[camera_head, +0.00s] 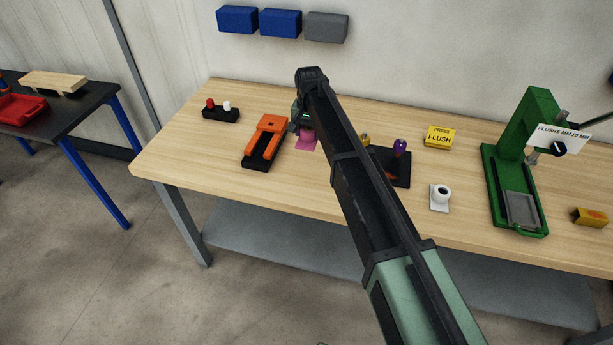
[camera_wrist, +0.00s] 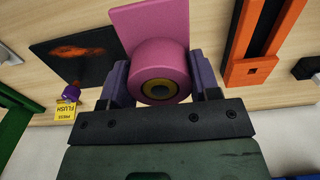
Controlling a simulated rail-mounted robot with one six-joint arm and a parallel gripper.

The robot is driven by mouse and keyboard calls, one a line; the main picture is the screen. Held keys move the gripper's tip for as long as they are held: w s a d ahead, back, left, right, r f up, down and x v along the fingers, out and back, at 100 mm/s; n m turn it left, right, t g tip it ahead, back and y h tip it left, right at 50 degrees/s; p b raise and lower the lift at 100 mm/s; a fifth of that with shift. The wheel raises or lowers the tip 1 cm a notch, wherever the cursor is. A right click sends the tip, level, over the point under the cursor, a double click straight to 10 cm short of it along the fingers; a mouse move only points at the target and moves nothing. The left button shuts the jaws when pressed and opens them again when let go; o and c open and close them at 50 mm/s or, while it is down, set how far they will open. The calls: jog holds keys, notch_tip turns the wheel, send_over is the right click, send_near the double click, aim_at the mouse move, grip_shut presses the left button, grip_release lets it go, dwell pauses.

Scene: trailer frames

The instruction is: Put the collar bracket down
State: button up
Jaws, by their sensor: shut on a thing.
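The collar bracket, a pink round collar with a dark and yellowish ring in its bore on a flat pink plate, shows large in the wrist view (camera_wrist: 150,22). My gripper (camera_wrist: 162,82) is shut on its collar, with one purple finger on each side. In the head view the pink plate (camera_head: 307,146) shows just below my gripper (camera_head: 302,122), over the left middle of the wooden bench (camera_head: 185,160). My arm hides part of it. I cannot tell whether the plate touches the bench.
An orange and black fixture (camera_head: 265,142) stands close left. Right of my arm are a black mat (camera_head: 397,177) with a purple knob, a yellow FLUSH sign (camera_head: 440,136), a white collared part (camera_head: 439,201) and a green press (camera_head: 530,130). A black block with red and white buttons (camera_head: 220,115) stands far left.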

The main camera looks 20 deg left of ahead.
aim_at(308, 140)
notch_tip(308, 140, down, 17)
jog(key=b, duration=1.4)
jog(key=shift+a+b, duration=0.1)
jog(key=shift+b, duration=0.2)
jog(key=shift+r, duration=0.3)
jog(key=shift+f, duration=0.2)
jog(key=o, duration=1.4)
jog(key=shift+c, duration=0.2)
jog(key=shift+r, duration=0.15)
notch_tip(308, 140, up, 12)
jog(key=p, duration=1.2)
jog(key=shift+r+p, duration=0.25)
jog(key=shift+p, duration=0.15)
jog(key=shift+f, duration=0.2)
